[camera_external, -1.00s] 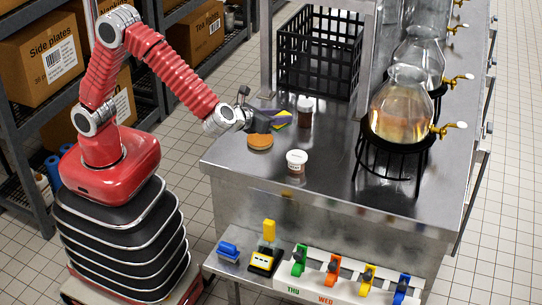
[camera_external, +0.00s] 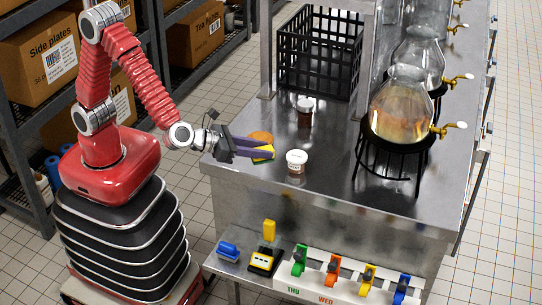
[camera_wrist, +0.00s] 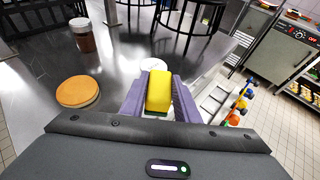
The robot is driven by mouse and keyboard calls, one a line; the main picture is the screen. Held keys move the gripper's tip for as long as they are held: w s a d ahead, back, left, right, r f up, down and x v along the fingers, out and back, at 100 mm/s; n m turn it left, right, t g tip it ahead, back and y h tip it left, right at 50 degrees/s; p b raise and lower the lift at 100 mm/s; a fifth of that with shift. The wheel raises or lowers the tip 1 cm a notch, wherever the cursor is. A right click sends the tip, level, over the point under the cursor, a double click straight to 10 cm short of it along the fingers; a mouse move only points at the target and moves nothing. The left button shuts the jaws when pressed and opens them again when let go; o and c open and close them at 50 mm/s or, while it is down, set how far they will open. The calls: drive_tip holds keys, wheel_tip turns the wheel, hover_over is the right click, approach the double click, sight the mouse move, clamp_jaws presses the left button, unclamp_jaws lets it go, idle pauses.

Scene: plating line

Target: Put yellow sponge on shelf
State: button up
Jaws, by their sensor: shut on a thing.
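The yellow sponge (camera_wrist: 159,92) is between the two purple fingers of my gripper (camera_wrist: 160,100) in the wrist view. My gripper is shut on it. In the external view the sponge (camera_external: 263,153) shows at the tips of my gripper (camera_external: 258,149), near the left edge of the steel counter (camera_external: 330,180). Whether it touches the counter is hard to tell. Metal shelving (camera_external: 20,125) with boxes stands at the left behind my arm. A lower steel ledge (camera_external: 228,268) runs along the counter's front.
An orange-brown round pad (camera_external: 262,137) lies behind the gripper. A white-lidded jar (camera_external: 297,160) stands just right of the sponge, and another jar (camera_external: 305,105) farther back. A black crate (camera_external: 318,55) and glass dispensers (camera_external: 400,105) stand beyond. The counter's front middle is clear.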

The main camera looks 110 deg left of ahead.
drive_tip(key=s+d+f+m+t+h, duration=0.1)
drive_tip(key=s+d+f+m+h, duration=0.1)
drive_tip(key=d, duration=0.4)
drive_tip(key=s+d+f+m+t+h, duration=0.1)
drive_tip(key=s+d+f+m+h, duration=0.1)
drive_tip(key=d, duration=0.3)
drive_tip(key=shift+s+d+f+m+t+h, duration=0.25)
drive_tip(key=shift+s+d+m+t+h, duration=0.1)
drive_tip(key=shift+s, duration=0.2)
drive_tip(key=a, duration=0.7)
